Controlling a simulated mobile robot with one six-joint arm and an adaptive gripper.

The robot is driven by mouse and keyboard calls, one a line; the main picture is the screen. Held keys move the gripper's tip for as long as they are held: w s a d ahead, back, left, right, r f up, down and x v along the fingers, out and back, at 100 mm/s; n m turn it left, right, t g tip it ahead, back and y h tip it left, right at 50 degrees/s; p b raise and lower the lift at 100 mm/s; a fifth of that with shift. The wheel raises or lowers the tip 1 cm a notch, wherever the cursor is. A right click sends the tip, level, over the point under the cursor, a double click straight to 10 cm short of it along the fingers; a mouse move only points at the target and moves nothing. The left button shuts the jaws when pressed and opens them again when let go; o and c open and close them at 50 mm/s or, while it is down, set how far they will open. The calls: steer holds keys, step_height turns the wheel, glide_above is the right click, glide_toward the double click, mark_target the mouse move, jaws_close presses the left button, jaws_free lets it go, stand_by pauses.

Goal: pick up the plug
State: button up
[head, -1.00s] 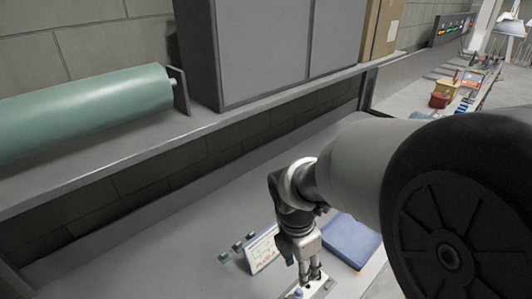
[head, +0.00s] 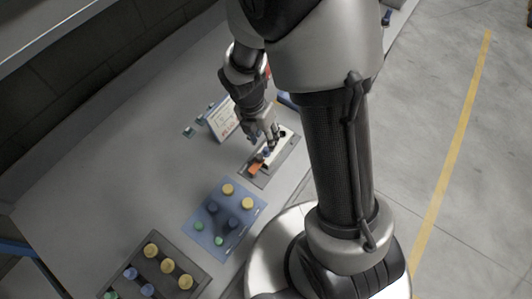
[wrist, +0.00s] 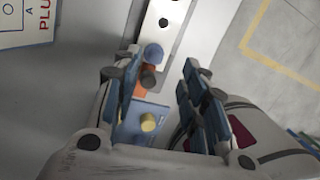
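A blue round-topped plug (wrist: 153,53) stands on a pale plate (wrist: 172,12) with dark holes. In the head view the plug (head: 266,152) shows just below my fingertips. My gripper (wrist: 160,66) is open, with its blue-padded fingers to the left and right of the plug in the wrist view. A gap shows between the fingers, and I see no contact with the plug. In the head view my gripper (head: 268,138) points down over the plate. How far the fingertips are above the plate cannot be told.
An orange piece (head: 256,168) lies beside the plug. A sign card (head: 222,120) stands left of the gripper. A blue board (head: 227,209) and a dark tray (head: 187,247) hold several yellow, blue and green pegs.

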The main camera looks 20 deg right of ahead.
mark_target(266, 148)
steer(key=shift+d+f+b, duration=0.15)
steer(key=shift+f+b, duration=1.1)
steer(key=shift+f, duration=1.55)
steer(key=shift+r, duration=0.1)
jaws_close()
